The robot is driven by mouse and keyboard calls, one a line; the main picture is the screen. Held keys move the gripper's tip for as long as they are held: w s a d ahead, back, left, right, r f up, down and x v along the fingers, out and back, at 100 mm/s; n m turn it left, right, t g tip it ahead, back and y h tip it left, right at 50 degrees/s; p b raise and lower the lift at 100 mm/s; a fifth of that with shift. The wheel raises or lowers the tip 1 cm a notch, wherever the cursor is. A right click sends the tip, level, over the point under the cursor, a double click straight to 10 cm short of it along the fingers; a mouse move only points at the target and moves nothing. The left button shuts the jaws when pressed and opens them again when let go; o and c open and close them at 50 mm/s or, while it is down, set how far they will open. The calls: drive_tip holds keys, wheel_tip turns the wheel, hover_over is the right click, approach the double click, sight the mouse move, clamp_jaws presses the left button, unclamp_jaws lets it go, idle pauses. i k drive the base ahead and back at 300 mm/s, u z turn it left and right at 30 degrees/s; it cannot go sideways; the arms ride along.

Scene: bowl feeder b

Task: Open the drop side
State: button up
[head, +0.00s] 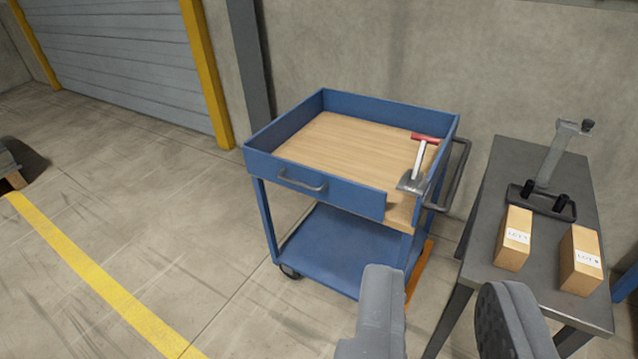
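A blue cart (340,250) stands in the middle of the head view, with a wooden top deck (345,145) inside low blue walls. Its front side panel (345,193) is upright and carries a grey bar handle (302,181) towards its left half. The panel ends short of the right front corner, where bare wood shows at the deck edge. My gripper (441,277) is at the bottom right of the view. Its two grey fingers are wide apart with nothing between them. It appears nearer to me than the cart and is not on the handle.
A tool with a red handle (425,137) lies at the deck's right side. A grey table (510,160) on the right bears two cartons (514,240) (580,262) and a metal stand (556,155). A dark push bar (458,180) is on the cart's right.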

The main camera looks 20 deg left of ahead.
sight(366, 201)
drive_tip(key=i, duration=0.95)
drive_tip(key=u, duration=0.05)
